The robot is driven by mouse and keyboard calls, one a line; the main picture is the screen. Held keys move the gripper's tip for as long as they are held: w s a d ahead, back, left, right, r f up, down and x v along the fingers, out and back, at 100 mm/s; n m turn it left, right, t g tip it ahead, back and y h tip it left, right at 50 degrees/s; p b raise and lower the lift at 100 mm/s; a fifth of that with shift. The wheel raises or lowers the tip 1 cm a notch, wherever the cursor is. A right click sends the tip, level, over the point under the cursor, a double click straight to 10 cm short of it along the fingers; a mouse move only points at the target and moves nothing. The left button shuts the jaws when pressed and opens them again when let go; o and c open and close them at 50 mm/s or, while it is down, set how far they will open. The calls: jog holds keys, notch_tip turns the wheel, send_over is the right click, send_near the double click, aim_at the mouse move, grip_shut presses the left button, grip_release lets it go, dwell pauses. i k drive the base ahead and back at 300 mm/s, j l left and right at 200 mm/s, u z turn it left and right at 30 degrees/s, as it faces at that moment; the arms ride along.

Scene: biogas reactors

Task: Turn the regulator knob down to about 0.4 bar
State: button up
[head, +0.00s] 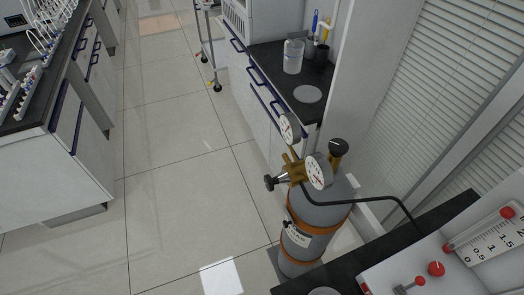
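A grey gas cylinder (326,215) with orange bands stands upright on the floor at the lower centre of the head view. A brass regulator (295,174) sits at its top, with two round white gauges, a nearer one (318,171) and a farther one (289,128). Their needles are too small to read. A black knob (270,183) sticks out on the regulator's left side; I take it as the regulator knob. Another black knob (338,147) tops the brass cylinder valve. My gripper is not in view, and nothing touches the knobs.
A black hose (378,200) runs from the regulator to a white panel (405,268) with red knobs and a scale on the dark bench at lower right. A dark-topped counter (272,62) stands behind the cylinder. Bench units line the left. The tiled floor (180,190) between is clear.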

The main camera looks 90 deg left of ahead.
aim_at(270, 182)
jog(key=u, duration=1.65)
